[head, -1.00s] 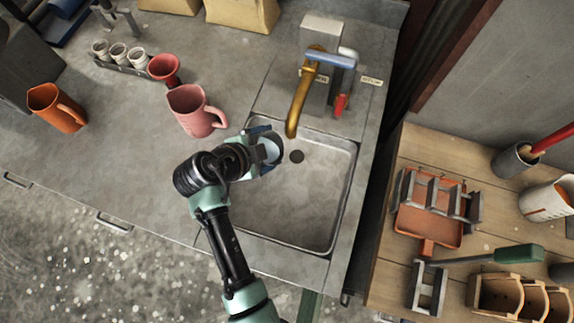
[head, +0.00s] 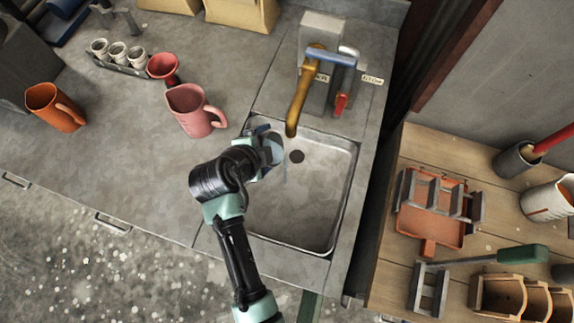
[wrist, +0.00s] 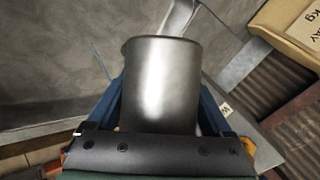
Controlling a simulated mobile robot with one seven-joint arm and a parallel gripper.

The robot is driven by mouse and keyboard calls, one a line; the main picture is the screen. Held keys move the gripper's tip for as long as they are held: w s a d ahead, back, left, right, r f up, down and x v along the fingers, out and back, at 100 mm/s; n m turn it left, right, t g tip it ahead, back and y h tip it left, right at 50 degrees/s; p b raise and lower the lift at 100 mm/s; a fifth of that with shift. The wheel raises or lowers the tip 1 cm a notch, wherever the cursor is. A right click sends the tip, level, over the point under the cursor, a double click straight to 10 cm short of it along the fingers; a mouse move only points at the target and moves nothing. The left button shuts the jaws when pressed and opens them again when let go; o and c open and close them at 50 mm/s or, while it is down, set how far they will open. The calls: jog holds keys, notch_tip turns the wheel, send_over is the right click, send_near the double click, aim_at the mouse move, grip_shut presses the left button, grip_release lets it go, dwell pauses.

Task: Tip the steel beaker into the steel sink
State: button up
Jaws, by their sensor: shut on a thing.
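My gripper (head: 262,142) is over the upper left part of the steel sink (head: 312,205) in the head view. It is shut on the steel beaker (wrist: 160,85), which stands between the blue fingers in the wrist view. The beaker also shows in the head view (head: 273,150), partly hidden by my wrist and fingers. It looks tilted, but the exact angle and its contents cannot be told. The sink basin looks empty, with a dark drain near its top.
A brass tap (head: 298,100) reaches over the sink's back edge, close to my gripper. A pink jug (head: 190,112), an orange jug (head: 52,108) and a red funnel (head: 163,68) stand on the counter to the left. A wooden bench (head: 400,280) with tools is at the right.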

dwell(0.3)
jog(key=shift+f+m+y, duration=0.1)
jog(key=shift+m+y, duration=0.2)
jog(key=shift+y, duration=0.3)
jog(key=shift+f+t+b, duration=0.1)
jog(key=shift+t+b, duration=0.2)
jog(key=shift+b, duration=0.05)
jog(key=shift+a+y, duration=0.1)
jog(key=shift+y, duration=0.4)
jog(key=shift+w, duration=0.1)
jog(key=shift+f, duration=0.15)
jog(key=shift+f+m+t+y+b, duration=0.1)
jog(key=shift+m+t+y+b, duration=0.2)
jog(key=shift+m+y+b, duration=0.15)
jog(key=shift+f, duration=0.1)
dwell(0.4)
